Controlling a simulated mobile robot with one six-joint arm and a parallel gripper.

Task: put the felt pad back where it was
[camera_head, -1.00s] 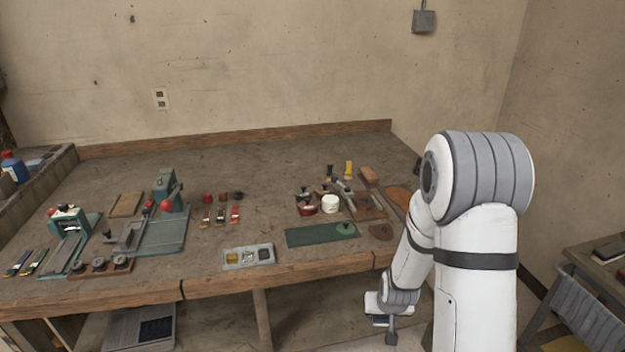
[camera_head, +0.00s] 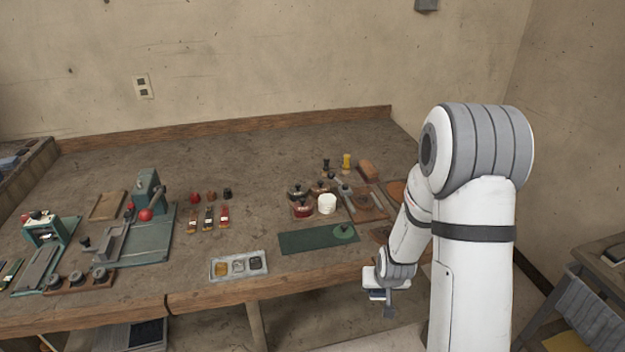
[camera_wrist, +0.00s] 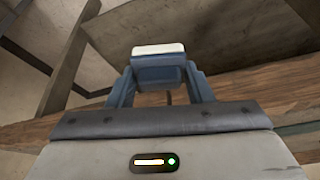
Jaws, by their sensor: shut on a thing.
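My gripper (camera_wrist: 160,82) is shut on a small blue block with a pale, whitish top layer, which I take to be the felt pad (camera_wrist: 158,49). The pad sits between the two blue fingers in the wrist view. In the head view my gripper (camera_head: 378,293) hangs low, in front of the bench's front edge at the right, below the bench top. The held pad is small and partly hidden there.
The wooden bench (camera_head: 270,160) carries a grey tray (camera_head: 238,266) with several compartments, a green press (camera_head: 140,243) at left, and jars around a white pot (camera_head: 327,204). The bench's middle back is clear. A side table (camera_head: 600,262) with grey cloth stands at right.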

